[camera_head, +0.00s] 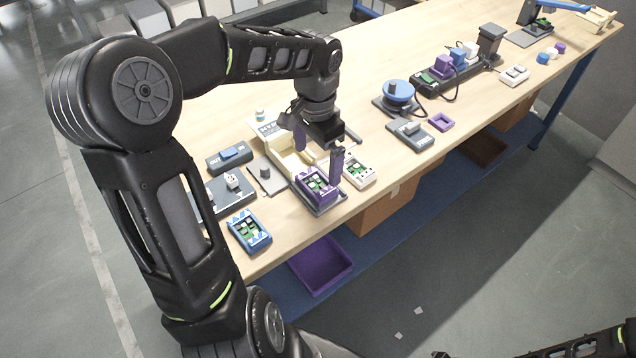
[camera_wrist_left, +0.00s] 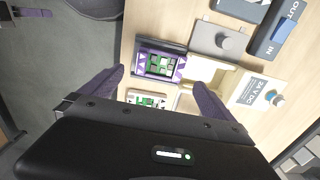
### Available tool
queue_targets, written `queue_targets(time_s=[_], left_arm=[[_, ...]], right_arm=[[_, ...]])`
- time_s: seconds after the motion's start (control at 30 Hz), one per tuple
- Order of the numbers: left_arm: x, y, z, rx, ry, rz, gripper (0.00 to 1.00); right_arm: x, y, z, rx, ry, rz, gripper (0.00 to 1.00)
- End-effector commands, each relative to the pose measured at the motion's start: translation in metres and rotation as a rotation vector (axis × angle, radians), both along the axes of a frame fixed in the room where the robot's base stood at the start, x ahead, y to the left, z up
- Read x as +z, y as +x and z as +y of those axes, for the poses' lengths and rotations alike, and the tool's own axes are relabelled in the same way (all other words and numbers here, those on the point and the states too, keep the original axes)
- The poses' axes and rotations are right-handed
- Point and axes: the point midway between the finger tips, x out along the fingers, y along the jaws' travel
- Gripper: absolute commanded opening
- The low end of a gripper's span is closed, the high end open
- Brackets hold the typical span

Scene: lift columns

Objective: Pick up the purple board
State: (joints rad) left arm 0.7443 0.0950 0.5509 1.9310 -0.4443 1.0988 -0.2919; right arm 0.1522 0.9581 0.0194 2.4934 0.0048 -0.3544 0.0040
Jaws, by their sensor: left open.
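The purple board (camera_head: 315,184), a purple frame around green and pale parts, sits in a dark grey holder at the table's front edge. In the left wrist view the purple board (camera_wrist_left: 159,64) lies ahead of the fingers, toward the left one. My left gripper (camera_head: 319,160) is open and empty above the table, just behind and above the board. Its two purple fingers also show in the left wrist view (camera_wrist_left: 158,78), apart, with nothing held between them. A finger stands close to the board in the head view; I cannot tell if it touches. My right gripper does not show.
A white board (camera_head: 359,169) lies right beside the purple one, and a cream fixture (camera_head: 290,160) stands behind. A blue board (camera_head: 249,231) lies to the left. A purple bin (camera_head: 322,266) sits below the table edge.

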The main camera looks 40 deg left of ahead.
Motion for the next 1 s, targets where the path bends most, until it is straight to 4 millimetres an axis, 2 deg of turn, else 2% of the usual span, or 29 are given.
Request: queue_targets(time_s=[0.2,0.57,0.9,1.0], left_arm=[[-0.021,-0.001,0.0,0.0,-0.002,0.003,1.0],[-0.025,-0.001,0.0,0.0,-0.001,0.002,1.0],[-0.069,-0.001,0.001,0.001,-0.003,0.003,1.0],[-0.074,0.0,0.001,0.0,-0.001,-0.001,1.0]], right_arm=[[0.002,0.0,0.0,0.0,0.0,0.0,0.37],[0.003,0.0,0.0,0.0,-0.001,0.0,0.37],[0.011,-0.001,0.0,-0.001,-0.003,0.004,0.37],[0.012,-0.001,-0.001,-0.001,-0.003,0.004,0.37]])
